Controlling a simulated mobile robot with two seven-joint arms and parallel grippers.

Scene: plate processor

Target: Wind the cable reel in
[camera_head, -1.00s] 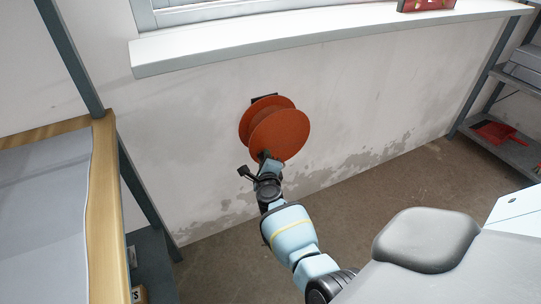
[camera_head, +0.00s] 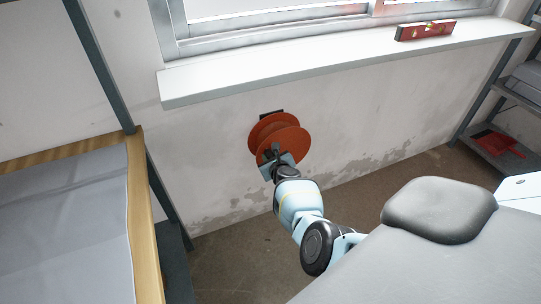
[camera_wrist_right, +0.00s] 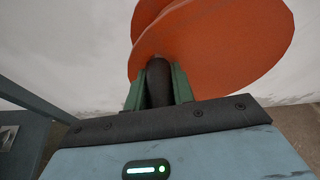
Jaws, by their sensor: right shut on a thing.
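The orange cable reel (camera_head: 292,140) is mounted on the wall below the window sill, with two round discs. In the right wrist view the reel's front disc (camera_wrist_right: 225,50) fills the upper right. A dark handle (camera_wrist_right: 158,82) stands out from the disc, between the green fingers of my right gripper (camera_wrist_right: 160,88). My right gripper (camera_head: 276,155) is shut on this handle, at the lower left of the disc's face in the head view. No cable can be made out on the reel. My left gripper is not in view.
A white window sill (camera_head: 330,63) runs above the reel, with a red spirit level (camera_head: 425,31) on it. A wooden-edged bench (camera_head: 146,225) stands at the left. Shelving with a red dustpan (camera_head: 497,143) stands at the right. The floor below the reel is clear.

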